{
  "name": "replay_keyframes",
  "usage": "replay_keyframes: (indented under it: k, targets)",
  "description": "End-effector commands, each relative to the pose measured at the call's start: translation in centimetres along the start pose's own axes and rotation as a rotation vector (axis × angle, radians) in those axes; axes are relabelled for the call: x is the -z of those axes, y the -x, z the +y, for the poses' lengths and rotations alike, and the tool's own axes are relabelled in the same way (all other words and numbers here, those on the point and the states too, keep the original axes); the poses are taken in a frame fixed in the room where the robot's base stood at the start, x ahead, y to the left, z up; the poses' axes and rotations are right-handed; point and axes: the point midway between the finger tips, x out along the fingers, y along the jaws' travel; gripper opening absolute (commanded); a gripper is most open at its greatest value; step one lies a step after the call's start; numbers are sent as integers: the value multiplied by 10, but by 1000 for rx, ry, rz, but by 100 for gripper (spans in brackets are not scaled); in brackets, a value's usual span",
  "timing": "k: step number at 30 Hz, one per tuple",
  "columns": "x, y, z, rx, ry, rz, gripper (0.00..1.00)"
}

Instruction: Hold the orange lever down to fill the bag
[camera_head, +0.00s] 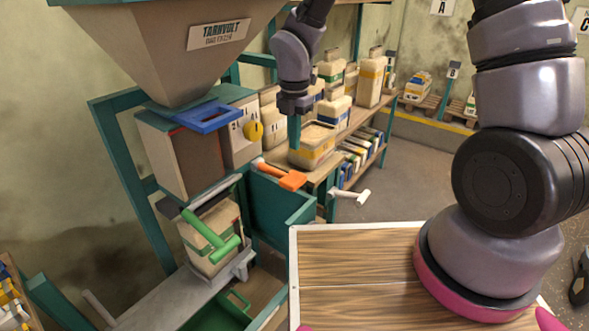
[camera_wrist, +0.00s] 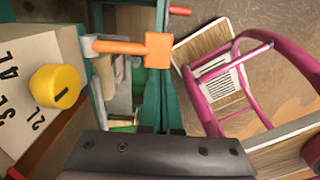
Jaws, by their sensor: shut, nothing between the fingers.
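The orange lever (camera_head: 293,180) sticks out from the right side of the bagging machine. It also shows in the wrist view (camera_wrist: 158,50), ahead of my fingers. The beige bag (camera_head: 196,238) stands under the machine's spout, with a green clamp handle (camera_head: 212,235) across its front, hiding part of it. My gripper (camera_head: 294,147) points down above the lever in the head view, apart from it. Its teal fingers are shut and empty. In the wrist view my gripper (camera_wrist: 160,131) shows at the bottom centre.
A white lever (camera_head: 352,196) is at the right. A shelf (camera_head: 375,110) with filled bags stands behind.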

Motion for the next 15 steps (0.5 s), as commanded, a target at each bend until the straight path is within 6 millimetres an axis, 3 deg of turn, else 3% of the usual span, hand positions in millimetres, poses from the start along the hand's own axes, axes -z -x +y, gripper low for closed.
replay_keyframes:
  k: [6,15]
  targets:
    - [1,-49,-1,5,2,2,0]
    - [0,-89,0,1,1,-1,0]
